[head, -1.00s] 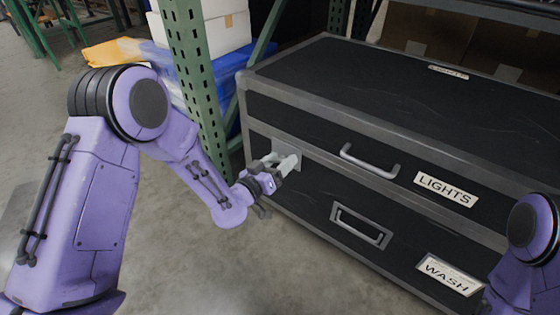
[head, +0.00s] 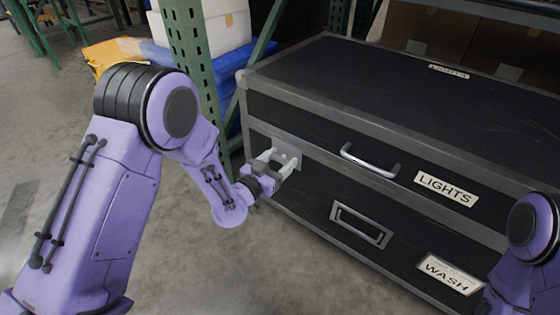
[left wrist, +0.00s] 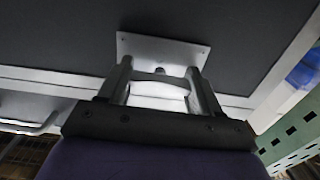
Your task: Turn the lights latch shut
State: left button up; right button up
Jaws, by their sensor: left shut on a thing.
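The lights latch is a pale metal piece on a plate (head: 288,153) at the left of the black case's upper front, left of the LIGHTS label (head: 445,188). In the left wrist view the latch (left wrist: 159,89) lies between my two fingers. My left gripper (head: 276,163) is at the latch, with its fingers on either side of it and shut on it. The fingers hide part of the latch in the head view. Only a purple part of my right arm shows at the right edge; its gripper is out of view.
A grey handle (head: 369,161) sits right of the latch. Below is a drawer with a recessed handle (head: 361,226) and a WASH label (head: 449,274). A green rack post (head: 196,80) stands close behind my left arm. Bare floor lies in front of the case.

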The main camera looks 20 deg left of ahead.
pick_arm(q)
jog(key=o, duration=1.1)
jog(key=shift+c, duration=0.2)
jog(key=p+v, duration=0.1)
jog(key=v, duration=0.9)
jog(key=shift+s+p, duration=0.25)
jog(key=shift+p, duration=0.15)
pick_arm(e)
jog(key=shift+w+r+m+t+h, duration=0.2)
jog(key=shift+w+r+m+t, duration=0.1)
jog(key=shift+w+m+t, duration=0.15)
jog(key=shift+w+r+m+t+h, duration=0.2)
jog(key=shift+w+r+m+t, duration=0.15)
jog(key=shift+w, duration=0.2)
pick_arm(q)
jog(key=shift+a+r, duration=0.1)
